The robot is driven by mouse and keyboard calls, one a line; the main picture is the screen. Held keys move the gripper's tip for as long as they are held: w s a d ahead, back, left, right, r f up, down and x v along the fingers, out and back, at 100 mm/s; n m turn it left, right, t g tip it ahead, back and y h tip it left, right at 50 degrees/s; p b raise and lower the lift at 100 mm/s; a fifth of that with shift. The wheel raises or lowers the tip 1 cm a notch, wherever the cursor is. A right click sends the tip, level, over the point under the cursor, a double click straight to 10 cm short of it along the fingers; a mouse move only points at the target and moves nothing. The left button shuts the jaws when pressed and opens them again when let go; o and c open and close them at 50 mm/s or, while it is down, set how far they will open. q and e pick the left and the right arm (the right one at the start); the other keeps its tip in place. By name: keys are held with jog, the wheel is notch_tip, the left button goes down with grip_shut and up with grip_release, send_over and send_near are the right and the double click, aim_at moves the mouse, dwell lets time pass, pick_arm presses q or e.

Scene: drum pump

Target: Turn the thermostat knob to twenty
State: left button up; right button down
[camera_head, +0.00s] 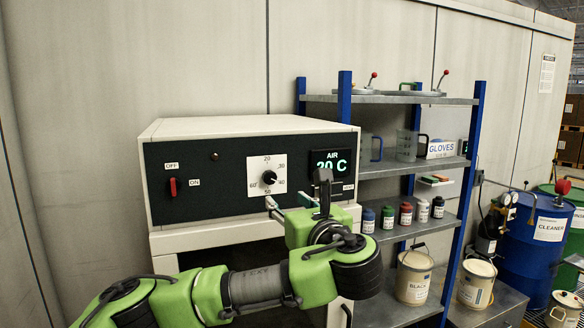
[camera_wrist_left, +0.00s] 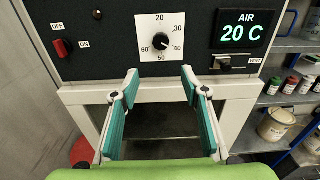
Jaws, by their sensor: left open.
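The black thermostat knob (camera_head: 269,178) sits on a white dial plate (camera_head: 258,162) marked 20, 30, 40, 50 and 60, on the dark front panel. It also shows in the left wrist view (camera_wrist_left: 160,41). Its small white pointer seems to point right and slightly down, near 40. My left gripper (camera_head: 288,203) is open and empty, in front of the panel and below the knob. In the left wrist view its two green-padded fingers (camera_wrist_left: 160,76) stand wide apart, with the knob above and between their tips, not touched. My right gripper is in neither view.
The panel has a red switch (camera_head: 173,188) marked OFF and ON, and an AIR display (camera_head: 331,163) reading 20 C. A vent slider (camera_wrist_left: 226,63) is under the display. A blue-posted shelf (camera_head: 420,98) with bottles and jugs stands close on the right.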

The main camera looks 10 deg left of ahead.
aim_at(271, 180)
pick_arm(q)
jog(key=p+x, duration=0.2)
jog(key=x, duration=0.2)
jog(key=r+p+x, duration=0.1)
jog(key=p+x, duration=0.1)
jog(key=x, duration=0.2)
jog(key=p+x, duration=0.2)
jog(key=x, duration=0.2)
jog(key=shift+w+r, duration=0.1)
jog(key=shift+r, duration=0.2)
jog(key=shift+w+a+f+p, duration=0.1)
jog(key=shift+w+a+p, duration=0.15)
jog(key=shift+w+p, duration=0.15)
jog(key=shift+w, duration=0.1)
jog(key=c, duration=1.1)
